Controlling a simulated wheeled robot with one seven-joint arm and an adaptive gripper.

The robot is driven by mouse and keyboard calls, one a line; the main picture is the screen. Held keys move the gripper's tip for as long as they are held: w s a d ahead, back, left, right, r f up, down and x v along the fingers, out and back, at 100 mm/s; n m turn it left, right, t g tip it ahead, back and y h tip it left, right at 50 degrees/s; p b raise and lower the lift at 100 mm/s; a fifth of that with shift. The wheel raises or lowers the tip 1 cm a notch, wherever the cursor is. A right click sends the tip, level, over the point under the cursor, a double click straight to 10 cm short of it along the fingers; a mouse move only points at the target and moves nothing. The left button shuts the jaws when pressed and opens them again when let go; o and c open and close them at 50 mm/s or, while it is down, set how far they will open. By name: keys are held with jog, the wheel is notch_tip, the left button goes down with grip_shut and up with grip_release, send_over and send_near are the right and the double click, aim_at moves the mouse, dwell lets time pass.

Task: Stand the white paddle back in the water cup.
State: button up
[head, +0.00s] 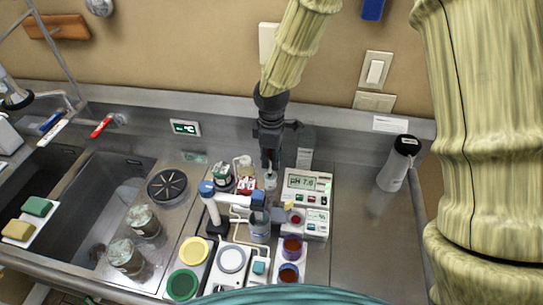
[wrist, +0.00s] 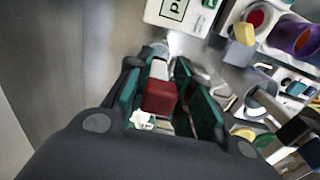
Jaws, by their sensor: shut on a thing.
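My gripper (head: 271,160) points down above the back of the cluttered counter area, left of the pH meter. In the wrist view its green-padded jaws (wrist: 165,95) are shut on a piece with a dark red block (wrist: 158,98) and a white part beyond it. I take this piece for the white paddle; its lower end is hidden. A clear grey-blue cup (head: 259,227), which looks like the water cup, stands in front of the gripper, apart from it. It also seems to show in the wrist view (wrist: 262,103). I cannot see inside it clearly.
The pH meter (head: 306,183) stands right of the gripper. A small bottle (head: 270,181) and a red-and-white box (head: 246,186) stand close below it. A blue-capped white column (head: 210,205) rises at left, purple cups (head: 292,248) in front.

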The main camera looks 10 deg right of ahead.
jog(key=shift+w+f, duration=0.15)
jog(key=shift+f, duration=0.75)
jog(key=shift+f+b, duration=1.05)
jog(key=shift+f, duration=1.05)
jog(key=o, duration=1)
jog(key=shift+c, duration=0.2)
jog(key=o, duration=0.5)
jog(key=shift+c, duration=0.2)
